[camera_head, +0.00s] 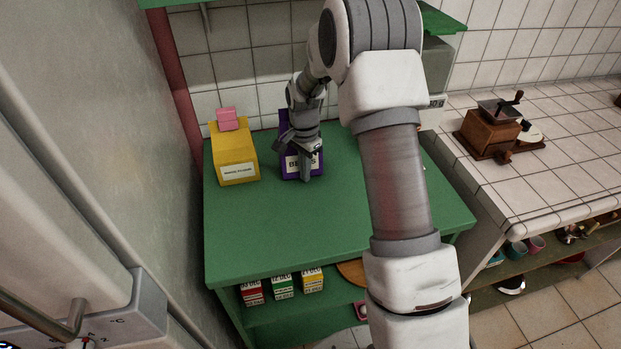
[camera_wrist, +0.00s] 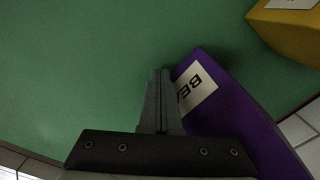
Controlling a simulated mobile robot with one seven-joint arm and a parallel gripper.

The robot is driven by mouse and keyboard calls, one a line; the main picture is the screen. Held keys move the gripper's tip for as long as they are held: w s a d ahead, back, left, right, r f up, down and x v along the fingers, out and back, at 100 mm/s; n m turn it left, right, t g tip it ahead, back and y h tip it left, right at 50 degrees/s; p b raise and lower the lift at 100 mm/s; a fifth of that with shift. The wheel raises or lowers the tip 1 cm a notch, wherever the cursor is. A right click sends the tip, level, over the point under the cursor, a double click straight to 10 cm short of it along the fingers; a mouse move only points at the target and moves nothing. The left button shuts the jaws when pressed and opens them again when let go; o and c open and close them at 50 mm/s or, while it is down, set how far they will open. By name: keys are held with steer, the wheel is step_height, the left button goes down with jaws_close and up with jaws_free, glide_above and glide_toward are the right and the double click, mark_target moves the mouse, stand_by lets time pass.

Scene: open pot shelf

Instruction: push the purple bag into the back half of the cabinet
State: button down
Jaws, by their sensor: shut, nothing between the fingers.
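The purple bag (camera_head: 287,134) stands upright on the green cabinet top (camera_head: 300,230), toward its back edge. Its white label faces the front. In the wrist view the purple bag (camera_wrist: 225,115) is right beside my fingers, with its label partly hidden by them. My gripper (camera_head: 306,176) is shut and empty, pointing down at the front of the bag. In the wrist view the closed fingers of my gripper (camera_wrist: 160,75) lie along the label side. I cannot tell whether they touch the bag. My wrist hides much of the bag in the head view.
A yellow bag (camera_head: 235,158) with a pink block (camera_head: 227,119) on top stands left of the purple bag. A tiled wall is behind. The front of the green surface is clear. Several small boxes (camera_head: 283,286) sit on the shelf below. A coffee grinder (camera_head: 489,131) stands on the right counter.

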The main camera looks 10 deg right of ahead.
steer(key=shift+w+f, duration=0.1)
steer(key=shift+w, duration=1.35)
steer(key=shift+s, duration=1.7)
steer(key=s+r+p, duration=0.3)
steer(key=r+p, duration=0.1)
steer(key=r, duration=0.3)
steer(key=s+r+n+t, duration=0.1)
steer(key=s+r+n, duration=0.2)
steer(key=s+r, duration=0.45)
steer(key=s+r+n+t, duration=0.2)
steer(key=s+r+n, duration=0.15)
steer(key=r, duration=0.65)
steer(key=s+r+n+t, duration=0.1)
steer(key=s+r+n, duration=0.1)
steer(key=s, duration=0.5)
steer(key=s+r+n+t, duration=0.1)
steer(key=s+r+n, duration=0.2)
steer(key=s, duration=0.5)
steer(key=shift+s+t, duration=0.25)
steer(key=shift+t, duration=0.05)
